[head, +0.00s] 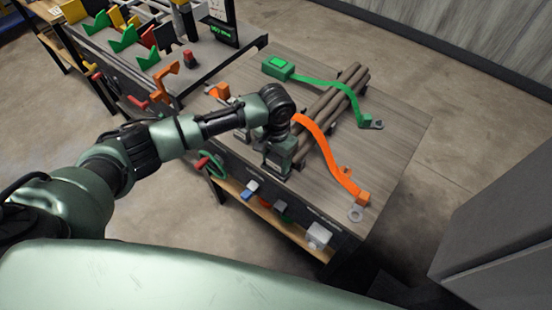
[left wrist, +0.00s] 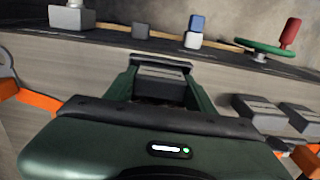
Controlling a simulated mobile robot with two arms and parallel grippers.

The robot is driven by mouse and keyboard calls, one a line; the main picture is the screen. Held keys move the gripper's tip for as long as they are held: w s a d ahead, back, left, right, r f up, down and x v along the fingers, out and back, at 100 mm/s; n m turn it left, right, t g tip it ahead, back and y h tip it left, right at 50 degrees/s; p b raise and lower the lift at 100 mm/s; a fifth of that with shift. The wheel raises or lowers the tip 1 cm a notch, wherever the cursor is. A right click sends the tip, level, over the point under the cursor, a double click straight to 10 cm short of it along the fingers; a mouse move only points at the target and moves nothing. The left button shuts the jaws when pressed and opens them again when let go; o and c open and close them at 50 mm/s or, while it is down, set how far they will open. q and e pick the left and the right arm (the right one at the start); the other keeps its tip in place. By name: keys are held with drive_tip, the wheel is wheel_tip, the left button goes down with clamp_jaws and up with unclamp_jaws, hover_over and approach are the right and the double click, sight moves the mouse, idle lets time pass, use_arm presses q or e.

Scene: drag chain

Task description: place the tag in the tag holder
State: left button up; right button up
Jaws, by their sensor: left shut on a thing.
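My left gripper (head: 279,165) is low over the front part of the wooden table, near its front edge. In the left wrist view its two green fingers (left wrist: 160,88) are shut on a grey block with a lighter top face (left wrist: 160,74), which looks to be the tag. The block sits between the fingers; in the head view the gripper mostly hides it. Two similar grey blocks (left wrist: 262,112) lie to the right in the wrist view. I cannot pick out the tag holder for certain. My right gripper is not in view.
The table's right part is clear.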

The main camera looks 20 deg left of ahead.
sight(276, 159)
use_arm(q)
drive_tip(key=o, duration=1.4)
drive_tip(key=shift+f, duration=0.1)
drive_tip(key=shift+c, duration=0.2)
wheel_tip(276, 159, up, 12)
drive_tip(key=b, duration=0.1)
